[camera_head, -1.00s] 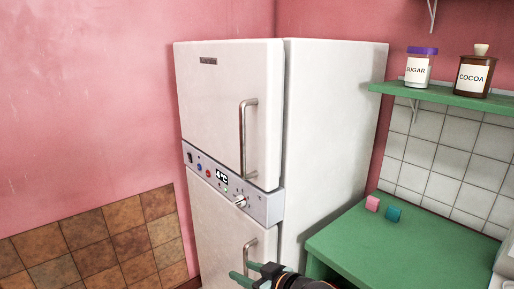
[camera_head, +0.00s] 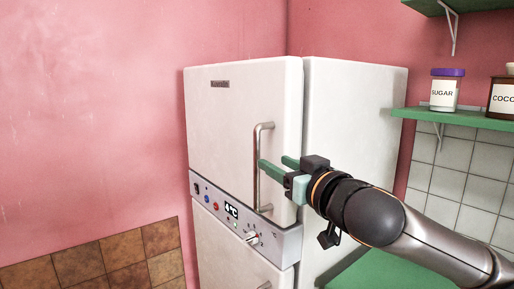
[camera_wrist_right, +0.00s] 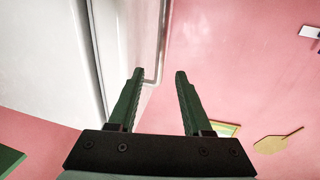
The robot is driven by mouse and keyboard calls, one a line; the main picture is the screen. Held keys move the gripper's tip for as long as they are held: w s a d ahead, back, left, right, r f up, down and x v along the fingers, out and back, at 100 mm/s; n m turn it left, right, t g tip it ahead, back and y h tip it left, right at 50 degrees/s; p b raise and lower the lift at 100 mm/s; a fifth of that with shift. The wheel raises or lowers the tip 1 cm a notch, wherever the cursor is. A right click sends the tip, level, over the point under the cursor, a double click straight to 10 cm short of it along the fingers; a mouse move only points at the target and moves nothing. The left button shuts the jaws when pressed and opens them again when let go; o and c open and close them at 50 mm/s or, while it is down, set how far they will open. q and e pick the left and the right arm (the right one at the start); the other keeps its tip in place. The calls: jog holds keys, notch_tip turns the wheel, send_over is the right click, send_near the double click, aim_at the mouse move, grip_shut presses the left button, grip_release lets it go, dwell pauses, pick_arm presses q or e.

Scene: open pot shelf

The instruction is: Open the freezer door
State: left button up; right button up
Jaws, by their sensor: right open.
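A white two-door fridge stands in the corner. Its upper door (camera_head: 225,120) is shut and has a vertical metal handle (camera_head: 257,170) near its right edge. The lower door (camera_head: 225,252) is also shut; only the top of its handle (camera_head: 265,285) shows. My right gripper (camera_head: 274,162) is open, its green fingers at the upper handle in the head view. In the right wrist view the upper handle (camera_wrist_right: 164,40) appears between and beyond the fingertips (camera_wrist_right: 160,73). I cannot tell whether they touch it. No label shows which door is the freezer. My left gripper is not in view.
A control panel (camera_head: 230,212) with a display and knob lies between the doors. A green shelf (camera_head: 455,116) with a sugar jar (camera_head: 446,92) and a cocoa jar (camera_head: 503,98) is at right. A green counter (camera_head: 365,272) stands beside the fridge.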

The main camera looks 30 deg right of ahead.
aim_at(258, 154)
jog(key=w, duration=0.3)
jog(key=w+p, duration=0.1)
jog(key=w, duration=0.2)
jog(key=w+d+p, duration=0.1)
jog(key=w, duration=0.1)
jog(key=shift+w, duration=0.4)
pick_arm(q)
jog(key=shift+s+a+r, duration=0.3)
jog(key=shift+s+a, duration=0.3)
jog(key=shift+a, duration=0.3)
pick_arm(e)
jog(key=shift+w, duration=0.35)
grip_shut()
